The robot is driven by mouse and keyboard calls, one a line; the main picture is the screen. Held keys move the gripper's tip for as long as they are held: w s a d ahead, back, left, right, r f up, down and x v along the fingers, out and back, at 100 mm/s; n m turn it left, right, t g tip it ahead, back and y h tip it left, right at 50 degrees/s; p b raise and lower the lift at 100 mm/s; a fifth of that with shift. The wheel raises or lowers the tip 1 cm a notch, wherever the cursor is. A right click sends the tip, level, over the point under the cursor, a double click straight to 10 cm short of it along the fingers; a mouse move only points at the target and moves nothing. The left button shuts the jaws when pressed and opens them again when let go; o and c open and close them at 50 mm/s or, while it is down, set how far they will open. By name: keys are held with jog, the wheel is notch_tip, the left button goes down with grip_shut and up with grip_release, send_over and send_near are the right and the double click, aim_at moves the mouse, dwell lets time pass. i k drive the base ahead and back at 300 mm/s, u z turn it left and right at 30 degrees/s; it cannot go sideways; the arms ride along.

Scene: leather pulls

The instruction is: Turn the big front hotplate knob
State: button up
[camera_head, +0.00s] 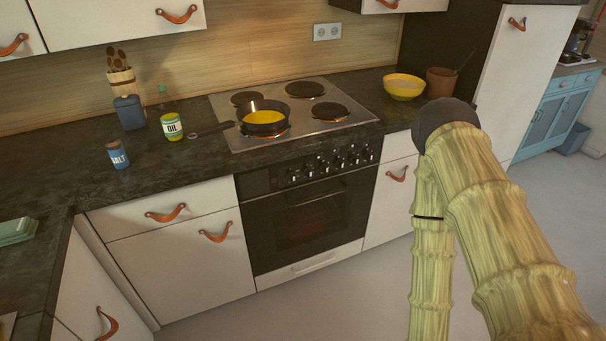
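The stove's control panel (333,164) has a row of several small dark knobs along the front edge of the counter, above the oven door. Which knob belongs to the big front hotplate is too small to tell. The metal hob (290,143) has dark round hotplates. A black pan (264,126) with yellow contents covers most of the front left hotplate, its handle pointing left. The front right hotplate (327,112) is bare. My arm rises at the right, bent at a dark joint. My gripper does not show in this view.
The oven door (310,222) below the panel is closed. A salt container (118,155), an oil bottle (171,121) and a blue canister (129,112) stand left of the hob. A yellow bowl (404,88) and a brown pot (440,82) stand right. Floor in front (345,300) is clear.

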aim_at(323, 168)
jog(key=u, duration=2.4)
jog(key=k, duration=1)
jog(key=z, duration=1.1)
jog(key=i, duration=0.45)
jog(key=z, duration=0.05)
